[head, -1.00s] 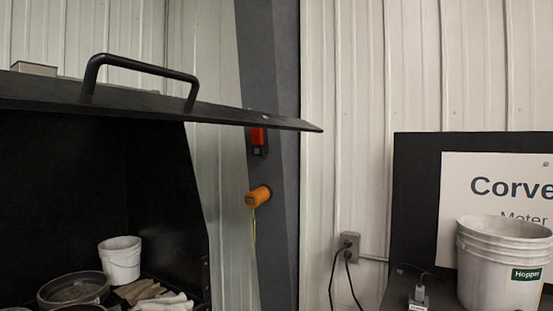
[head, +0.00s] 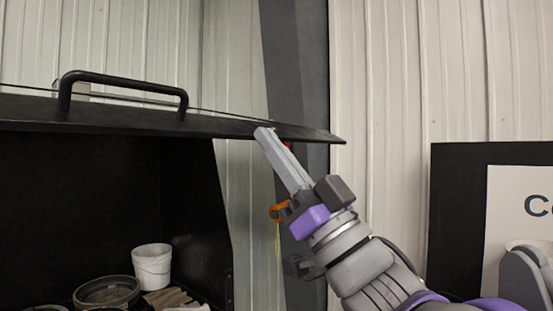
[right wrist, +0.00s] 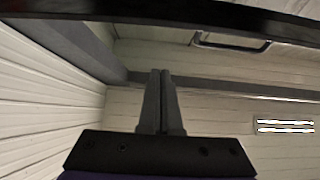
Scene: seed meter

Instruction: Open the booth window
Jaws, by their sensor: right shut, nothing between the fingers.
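The booth window is a black panel (head: 225,128) that stands out nearly level over the dark booth opening, with a black bar handle (head: 125,78) on its upper side. My right gripper (head: 264,131) is shut and empty. Its fingertips are at the panel's front edge, right of the handle; I cannot tell whether they touch it. In the right wrist view the shut fingers (right wrist: 160,73) point up the picture, below a dark bar that crosses the top. My left gripper is not in view.
Inside the booth are a white bucket (head: 152,266), a round pan (head: 106,291) and gloves (head: 168,298). A grey post (head: 303,60) stands behind the panel's right end, with an orange thing (head: 279,211) on it. A black board with a white sign (head: 510,220) is at right.

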